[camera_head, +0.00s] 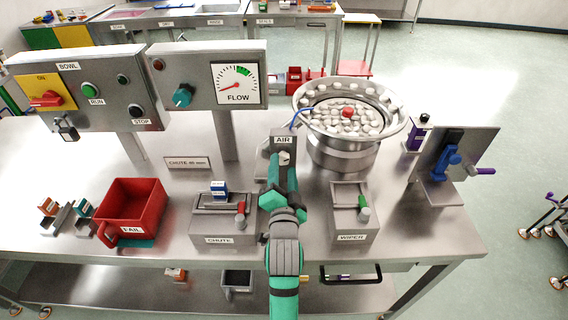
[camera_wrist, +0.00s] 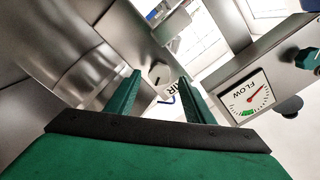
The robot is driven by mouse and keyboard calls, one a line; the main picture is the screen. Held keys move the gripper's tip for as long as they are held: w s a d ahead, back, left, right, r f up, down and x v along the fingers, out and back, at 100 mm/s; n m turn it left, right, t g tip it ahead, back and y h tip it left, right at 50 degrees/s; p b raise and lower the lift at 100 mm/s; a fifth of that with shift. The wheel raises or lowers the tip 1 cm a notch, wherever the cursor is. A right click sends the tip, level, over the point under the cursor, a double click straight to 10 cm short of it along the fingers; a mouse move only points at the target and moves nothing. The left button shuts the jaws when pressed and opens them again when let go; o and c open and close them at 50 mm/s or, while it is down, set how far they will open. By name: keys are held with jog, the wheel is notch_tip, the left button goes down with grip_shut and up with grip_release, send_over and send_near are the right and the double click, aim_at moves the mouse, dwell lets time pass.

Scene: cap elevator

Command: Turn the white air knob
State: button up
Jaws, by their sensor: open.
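The white air knob (camera_head: 285,157) sits on a grey bracket under the AIR label (camera_head: 283,140), near the middle of the bench. My gripper (camera_head: 281,172) is in front of it, with green fingers pointing at it and partly covering the bracket. In the wrist view my gripper (camera_wrist: 159,78) is open, and the knob (camera_wrist: 157,72) shows in the gap between the fingertips. Nothing is held. I cannot tell how far the tips are from the knob. The FLOW gauge (camera_head: 239,84) has its red needle at lower left, away from the green band at the top.
The bowl (camera_head: 345,105) with white caps and one red cap stands right of the bracket. The CHUTE box (camera_head: 222,225) and WIPER box (camera_head: 352,215) flank my arm. A red FAIL bin (camera_head: 131,207) is at left, and control panels (camera_head: 88,90) stand behind.

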aim_at(283, 158)
jog(key=shift+w, duration=1.3)
jog(key=shift+c, duration=0.2)
jog(key=shift+d, duration=0.1)
jog(key=c, duration=1)
